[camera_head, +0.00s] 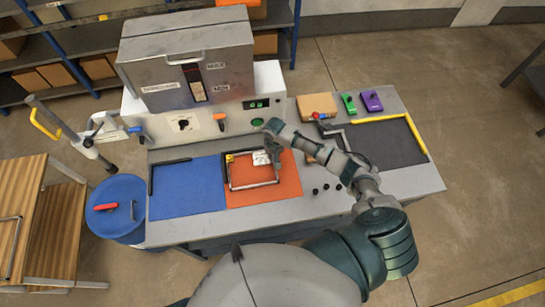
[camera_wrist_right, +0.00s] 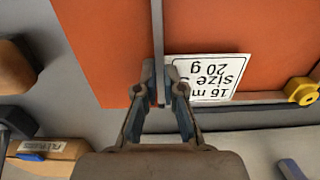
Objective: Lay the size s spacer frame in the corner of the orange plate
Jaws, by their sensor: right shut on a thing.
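The orange plate (camera_head: 287,188) lies on the grey bench in the head view. The spacer frame (camera_head: 255,185), a thin rectangular outline, lies over it. A white label (camera_wrist_right: 210,78) reads 16 mm, size S, 20 g. My right gripper (camera_head: 275,157) is over the plate's back right part, beside the label. In the wrist view my right gripper (camera_wrist_right: 160,97) is shut on a thin grey bar of the frame (camera_wrist_right: 158,40). A yellow knob (camera_wrist_right: 302,92) and a dark edge bar show near the plate's corner. Whether the frame touches the plate is unclear. My left gripper is out of view.
A blue plate (camera_head: 187,190) adjoins on the left. A dark plate (camera_head: 383,144) with a yellow edge lies on the right. Green (camera_head: 348,103) and purple (camera_head: 371,101) objects stand behind it. The washer (camera_head: 188,60) stands behind. Small black knobs (camera_head: 326,187) dot the front.

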